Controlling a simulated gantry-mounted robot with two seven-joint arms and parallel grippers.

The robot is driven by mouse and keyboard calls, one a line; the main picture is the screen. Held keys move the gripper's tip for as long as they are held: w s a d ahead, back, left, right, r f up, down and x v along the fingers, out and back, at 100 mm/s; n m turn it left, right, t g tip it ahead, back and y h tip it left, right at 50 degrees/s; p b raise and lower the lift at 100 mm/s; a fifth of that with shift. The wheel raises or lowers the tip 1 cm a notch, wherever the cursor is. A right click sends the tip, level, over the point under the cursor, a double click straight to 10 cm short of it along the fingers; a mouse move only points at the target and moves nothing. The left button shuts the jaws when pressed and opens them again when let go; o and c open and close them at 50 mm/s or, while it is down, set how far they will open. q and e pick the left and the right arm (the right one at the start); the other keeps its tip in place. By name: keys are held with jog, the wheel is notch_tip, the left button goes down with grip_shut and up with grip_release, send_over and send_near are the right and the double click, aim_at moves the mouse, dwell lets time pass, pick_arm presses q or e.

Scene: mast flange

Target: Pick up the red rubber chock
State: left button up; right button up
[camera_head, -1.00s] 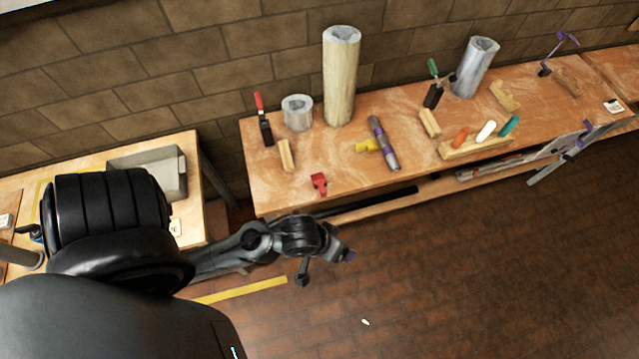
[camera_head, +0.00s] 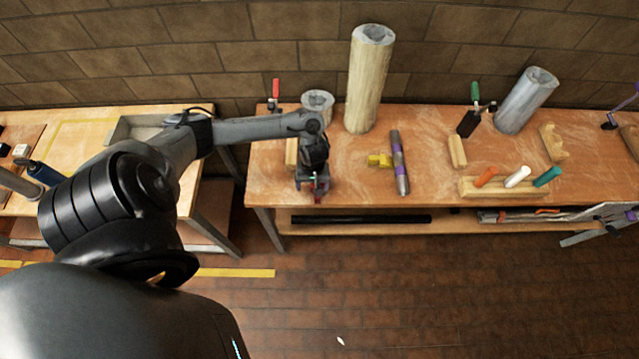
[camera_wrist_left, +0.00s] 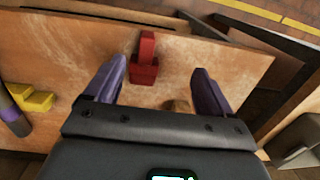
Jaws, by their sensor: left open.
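The red rubber chock (camera_wrist_left: 145,66) lies on the wooden bench top near its front edge, in the left wrist view. It has a broad block and a narrower raised part. In the head view only a bit of red (camera_head: 318,199) shows beneath my gripper. My left gripper (camera_wrist_left: 159,66) is open and empty above the bench, its two purple fingers on either side of the chock, which is closer to the left finger in that view. Whether the fingers are down at the chock's height I cannot tell. In the head view the left gripper (camera_head: 312,187) hides most of the chock. My right gripper is out of view.
A wooden block (camera_wrist_left: 178,105) lies near the right finger. A yellow piece (camera_head: 379,160) and a grey-purple rod (camera_head: 399,165) lie to the right. A tall pale column (camera_head: 368,85) and a short grey cylinder (camera_head: 317,104) stand behind.

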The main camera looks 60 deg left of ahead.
pick_arm(q)
jog(key=w, duration=0.1)
jog(key=w+a+r, duration=0.1)
jog(key=shift+w+a+t, duration=0.15)
jog(key=shift+w+t, duration=0.15)
jog(key=shift+t, duration=0.1)
notch_tip(320, 180, down, 4)
jog(key=shift+w+f+b, duration=0.1)
jog(key=shift+w+b, duration=0.05)
jog(key=shift+b, duration=0.5)
jog(key=shift+a+f+b, duration=0.2)
jog(key=shift+f+b, duration=0.05)
jog(key=shift+f, duration=0.85)
jog(key=shift+a+f+b, duration=0.15)
jog(key=shift+f+b, duration=0.05)
jog(key=shift+f, duration=1.6)
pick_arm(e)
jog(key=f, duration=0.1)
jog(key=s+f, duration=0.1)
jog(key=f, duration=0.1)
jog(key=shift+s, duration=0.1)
pick_arm(q)
jog(key=c, duration=1.1)
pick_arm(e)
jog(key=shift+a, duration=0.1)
